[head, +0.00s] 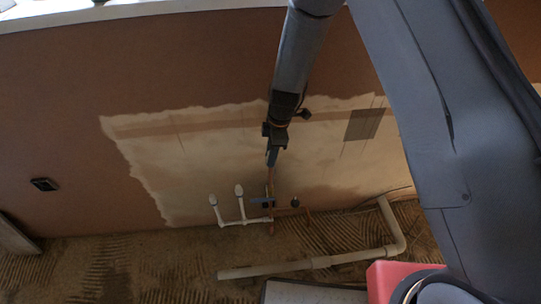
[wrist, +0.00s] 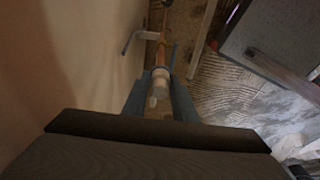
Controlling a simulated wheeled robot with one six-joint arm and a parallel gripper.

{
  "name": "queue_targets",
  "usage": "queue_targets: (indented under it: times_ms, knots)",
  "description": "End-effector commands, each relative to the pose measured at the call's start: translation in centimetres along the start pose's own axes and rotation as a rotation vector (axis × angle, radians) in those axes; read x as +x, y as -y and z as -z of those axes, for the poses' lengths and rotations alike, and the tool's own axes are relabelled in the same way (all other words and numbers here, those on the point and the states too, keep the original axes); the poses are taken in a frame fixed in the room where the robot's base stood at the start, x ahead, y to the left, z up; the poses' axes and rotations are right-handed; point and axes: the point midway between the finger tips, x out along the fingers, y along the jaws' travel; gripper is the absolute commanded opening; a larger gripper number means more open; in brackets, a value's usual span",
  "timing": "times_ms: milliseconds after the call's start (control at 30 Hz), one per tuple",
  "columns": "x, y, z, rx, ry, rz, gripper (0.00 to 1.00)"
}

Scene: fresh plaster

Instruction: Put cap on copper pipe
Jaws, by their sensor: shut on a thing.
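My gripper (head: 271,160) hangs in front of the plastered wall, at the upper end of an upright copper pipe (head: 270,187). In the wrist view my gripper's two blue fingers (wrist: 160,80) are shut on a small pale cap (wrist: 158,90). The copper pipe (wrist: 161,52) runs away from the camera just beyond the cap, roughly in line with it. I cannot tell whether the cap sits on the pipe's end or is only close to it. In the head view the fingers hide the cap.
White pipes with pale tops (head: 239,190) stand just left of the copper pipe. A short copper stub (head: 308,213) is to its right. A thick pale pipe (head: 290,267) lies on the ridged floor. A grey panel (wrist: 265,40) shows at upper right in the wrist view.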

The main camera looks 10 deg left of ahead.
Motion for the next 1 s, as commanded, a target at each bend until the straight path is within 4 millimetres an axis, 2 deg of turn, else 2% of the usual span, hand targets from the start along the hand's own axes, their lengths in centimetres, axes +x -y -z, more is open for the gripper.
queue_targets:
  times_ms: [467,1000]
  knots:
    - [0.2,0.0,0.0,0.0,0.0,0.0,0.04]
    - [1.4,0.0,-0.2,0.0,0.0,0.0,0.04]
